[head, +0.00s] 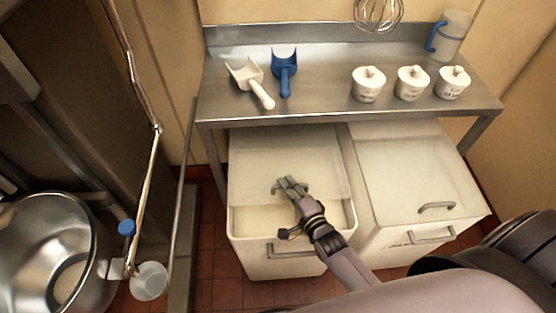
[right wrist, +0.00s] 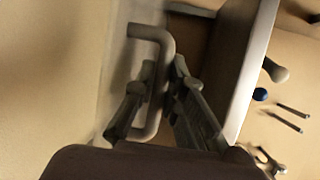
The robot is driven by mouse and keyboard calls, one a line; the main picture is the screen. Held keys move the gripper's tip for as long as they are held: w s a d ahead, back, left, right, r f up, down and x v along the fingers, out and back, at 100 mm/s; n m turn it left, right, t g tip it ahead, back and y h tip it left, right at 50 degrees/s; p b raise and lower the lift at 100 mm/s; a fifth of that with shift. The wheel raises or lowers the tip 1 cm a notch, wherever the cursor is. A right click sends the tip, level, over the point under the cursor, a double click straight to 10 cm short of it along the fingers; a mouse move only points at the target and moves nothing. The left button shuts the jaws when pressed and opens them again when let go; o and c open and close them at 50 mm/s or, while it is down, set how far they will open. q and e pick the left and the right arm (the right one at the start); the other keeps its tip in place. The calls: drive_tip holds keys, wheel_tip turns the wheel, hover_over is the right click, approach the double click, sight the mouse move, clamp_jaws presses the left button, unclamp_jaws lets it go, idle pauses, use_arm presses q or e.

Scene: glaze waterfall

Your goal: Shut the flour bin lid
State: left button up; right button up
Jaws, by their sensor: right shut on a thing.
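The flour bin (head: 250,259) is the open white bin on the left under the steel table. Its pale lid (head: 285,150) sits slid back, and a strip of flour (head: 262,219) shows at the front. My right gripper (head: 289,186) is shut on the lid handle at the lid's front edge. In the right wrist view, the U-shaped lid handle (right wrist: 153,33) passes between the fingers of my right gripper (right wrist: 162,85). My left gripper is out of view.
A second bin (head: 390,257) with its lid on stands close on the right. The steel table (head: 318,100) overhangs the bins' rear and bears two scoops (head: 284,70) and lidded pots (head: 412,85). A steel bowl (head: 30,235) is at left.

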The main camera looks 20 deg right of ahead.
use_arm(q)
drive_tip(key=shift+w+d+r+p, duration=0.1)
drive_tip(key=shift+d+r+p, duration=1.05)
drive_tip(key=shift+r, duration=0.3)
use_arm(e)
drive_tip(key=s+a, duration=0.2)
drive_tip(key=s, duration=0.8)
drive_tip(key=shift+a+f, duration=0.15)
drive_tip(key=shift+a, duration=0.15)
drive_tip(key=o, duration=0.4)
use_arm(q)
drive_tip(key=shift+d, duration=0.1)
use_arm(e)
drive_tip(key=shift+o, duration=0.3)
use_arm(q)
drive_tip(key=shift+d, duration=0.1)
use_arm(e)
drive_tip(key=shift+s, duration=0.1)
drive_tip(key=v, duration=1.2)
